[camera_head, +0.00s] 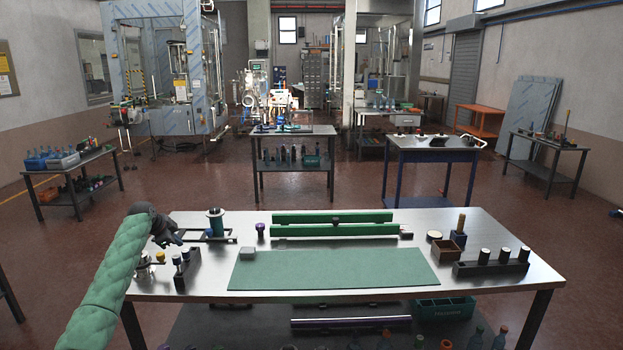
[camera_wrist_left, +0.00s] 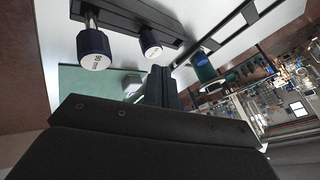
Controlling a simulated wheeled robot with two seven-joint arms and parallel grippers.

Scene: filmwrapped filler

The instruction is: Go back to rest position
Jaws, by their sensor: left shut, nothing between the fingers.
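My left arm, in a green padded sleeve, comes in from the left in the head view. Its dark gripper (camera_head: 176,238) is over the left end of the metal table (camera_head: 480,225), beside the black block (camera_head: 187,270) with dark cylinders. The left gripper is shut and empty. In the left wrist view its dark fingers (camera_wrist_left: 162,85) show together, near cylinders with white tops (camera_wrist_left: 93,50). My right gripper is in neither view.
A green mat (camera_head: 335,268) lies mid-table, with green rails (camera_head: 333,217) behind it. At right are a brown box (camera_head: 447,250) and a black holder (camera_head: 490,268). Open floor lies beyond the table.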

